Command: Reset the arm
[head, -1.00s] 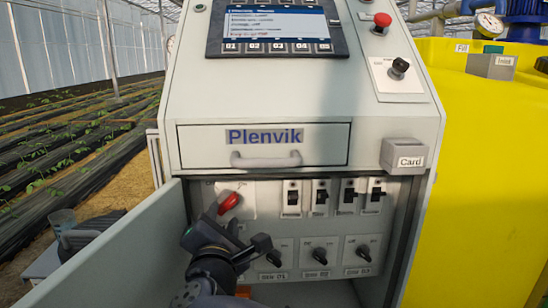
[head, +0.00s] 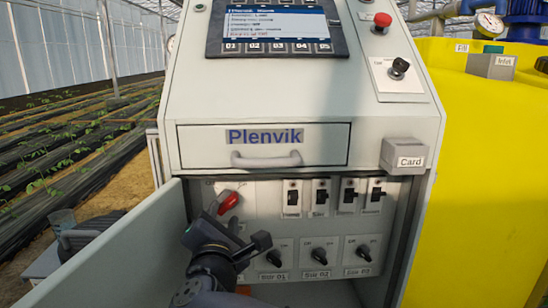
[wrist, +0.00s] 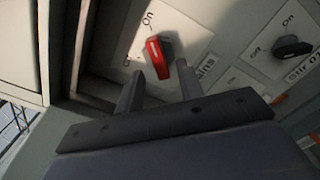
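My gripper (head: 238,228) is in front of the switch panel inside the open lower cabinet, at the end of my arm reaching up from the bottom. In the wrist view my gripper (wrist: 160,86) shows two dark fingers spread apart with nothing between them. The red rotary handle (head: 229,203) of the main switch is just beyond the fingertips. In the wrist view the red handle (wrist: 158,57) lies ahead of the gap between the fingers, and they look apart from it. Its plate has On and Off marks. My gripper hides part of the panel.
The open cabinet door (head: 120,253) stands close on my left. Toggle breakers (head: 320,197) and black rotary knobs (head: 320,256) fill the panel to the right. The Plenvik drawer (head: 263,146) is shut above. A yellow tank (head: 485,170) stands at right.

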